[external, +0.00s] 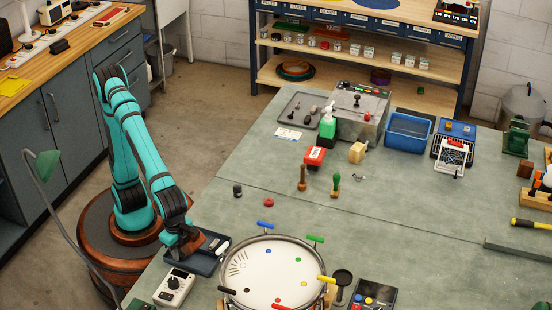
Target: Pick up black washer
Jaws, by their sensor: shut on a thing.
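My gripper (188,250) is low over the dark blue tray (204,266) at the near left edge of the bench, left of the drum. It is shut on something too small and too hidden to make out. I cannot pick out a black washer for certain; the wrist covers part of the tray. A small pale thing (223,246) shows at the tray's right side.
The round drum (265,260) with coloured pegs stands close to the right of my gripper. A grey meter box (174,288) is just in front. A dark cylinder (237,190) and a red ring (268,202) lie behind.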

